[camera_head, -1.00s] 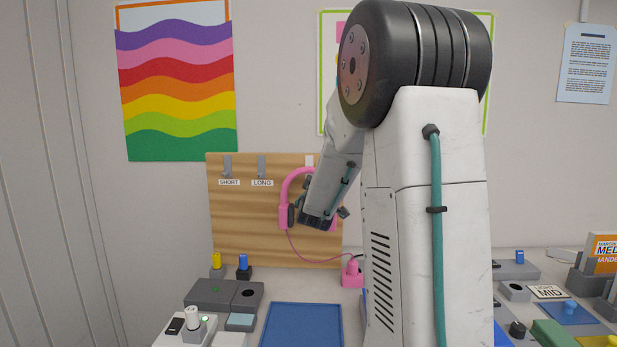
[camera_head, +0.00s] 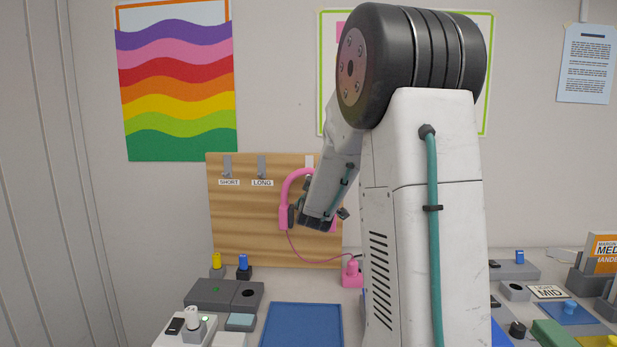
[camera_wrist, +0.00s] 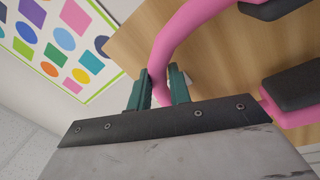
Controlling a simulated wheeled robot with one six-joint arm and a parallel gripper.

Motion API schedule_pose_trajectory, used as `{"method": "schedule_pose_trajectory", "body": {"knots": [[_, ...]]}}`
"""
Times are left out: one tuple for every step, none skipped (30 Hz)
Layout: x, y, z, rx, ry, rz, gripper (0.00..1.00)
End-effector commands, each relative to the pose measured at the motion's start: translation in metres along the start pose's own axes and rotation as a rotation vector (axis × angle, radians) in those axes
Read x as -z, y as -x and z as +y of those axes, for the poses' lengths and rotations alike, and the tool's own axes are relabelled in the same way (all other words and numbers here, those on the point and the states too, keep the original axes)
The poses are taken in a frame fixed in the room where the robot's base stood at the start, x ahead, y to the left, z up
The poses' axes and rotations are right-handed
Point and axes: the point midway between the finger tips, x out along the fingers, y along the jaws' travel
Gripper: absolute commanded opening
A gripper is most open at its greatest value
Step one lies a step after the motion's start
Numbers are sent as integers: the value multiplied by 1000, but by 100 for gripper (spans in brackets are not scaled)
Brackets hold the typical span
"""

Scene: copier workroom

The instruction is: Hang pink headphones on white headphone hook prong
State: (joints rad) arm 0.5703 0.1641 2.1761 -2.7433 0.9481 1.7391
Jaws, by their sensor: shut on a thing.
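The pink headphones (camera_head: 290,190) hang from my gripper in front of the wooden board, with a dark ear pad at the lower left of the band. In the wrist view, the two green fingers of my gripper (camera_wrist: 158,90) are shut on the pink headband (camera_wrist: 188,30). The dark ear cushions show at the upper right and right there. A white piece (camera_head: 309,160) at the top of the board, partly hidden by my arm, looks like the white hook. Its prong cannot be made out. The headphones appear apart from it, though my arm hides part of that area.
The wooden board (camera_head: 245,225) carries two grey hooks labelled SHORT (camera_head: 227,167) and LONG (camera_head: 262,167). A pink cord runs from the headphones to a pink block (camera_head: 352,273). A blue tray (camera_head: 302,325) and grey boxes (camera_head: 222,294) stand on the table below.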

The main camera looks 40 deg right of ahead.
Motion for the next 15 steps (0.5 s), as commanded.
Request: {"method": "schedule_pose_trajectory", "body": {"knots": [[0,0,0,-1,0,0,0],[0,0,0,-1,0,0,0],[0,0,0,-1,0,0,0],[0,0,0,-1,0,0,0],[0,0,0,-1,0,0,0],[0,0,0,-1,0,0,0],[0,0,0,0,0,0,0],[0,0,0,0,0,0,0],[0,0,0,0,0,0,0],[0,0,0,0,0,0,0],[0,0,-1,0,0,0,0],[0,0,-1,-1,0,0,25],[0,0,-1,-1,0,0,34],[0,0,-1,0,0,0,42],[0,0,-1,0,0,0,45]]}}
